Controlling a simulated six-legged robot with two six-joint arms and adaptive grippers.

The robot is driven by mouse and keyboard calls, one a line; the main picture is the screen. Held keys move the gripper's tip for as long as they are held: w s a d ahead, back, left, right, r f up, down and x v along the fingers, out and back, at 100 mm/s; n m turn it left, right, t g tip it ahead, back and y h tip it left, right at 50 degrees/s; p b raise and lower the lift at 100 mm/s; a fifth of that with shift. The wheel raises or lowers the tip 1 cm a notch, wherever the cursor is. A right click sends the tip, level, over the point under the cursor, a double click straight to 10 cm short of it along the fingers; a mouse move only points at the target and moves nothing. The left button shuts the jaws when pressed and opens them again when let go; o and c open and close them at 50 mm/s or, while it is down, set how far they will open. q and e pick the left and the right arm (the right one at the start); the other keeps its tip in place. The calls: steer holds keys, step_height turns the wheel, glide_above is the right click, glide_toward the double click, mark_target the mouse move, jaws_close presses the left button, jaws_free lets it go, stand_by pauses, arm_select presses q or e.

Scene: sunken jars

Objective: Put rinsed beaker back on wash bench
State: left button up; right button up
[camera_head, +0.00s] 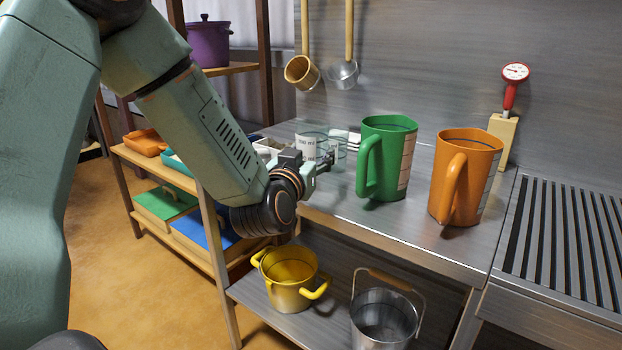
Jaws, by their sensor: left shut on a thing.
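A clear glass beaker (306,140) with a white label shows at the back left of the steel wash bench (410,235). My left gripper (325,160) reaches in from the left, low in front of the beaker, and is shut on it. The fingers and my wrist hide part of the beaker's lower side. I cannot tell whether its base touches the bench top. My right gripper is not in view.
A green jug (393,155) and an orange jug (470,180) stand right of the beaker. A dial thermometer (515,73) stands behind them. A slatted drainer (570,240) is at right. A yellow pot (290,275) and metal bucket (383,320) sit below. Bench front is clear.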

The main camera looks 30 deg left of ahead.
arm_select(q)
steer(key=f, duration=0.2)
steer(key=a+f+b, duration=0.1)
steer(key=shift+a+f, duration=0.15)
steer(key=shift+f, duration=0.25)
steer(key=shift+d+f+b, duration=0.2)
steer(key=shift+d+b, duration=0.05)
steer(key=shift+b, duration=0.15)
steer(key=shift+d+r, duration=0.1)
steer(key=shift+d, duration=0.1)
steer(key=shift+a+f, duration=0.25)
steer(key=shift+a, duration=0.15)
steer(key=o, duration=0.9)
steer(key=shift+d, duration=0.1)
steer(key=o, duration=0.3)
steer(key=shift+w+d+r, duration=0.1)
steer(key=shift+d, duration=0.1)
steer(key=shift+o, duration=0.6)
steer(key=shift+a, duration=0.15)
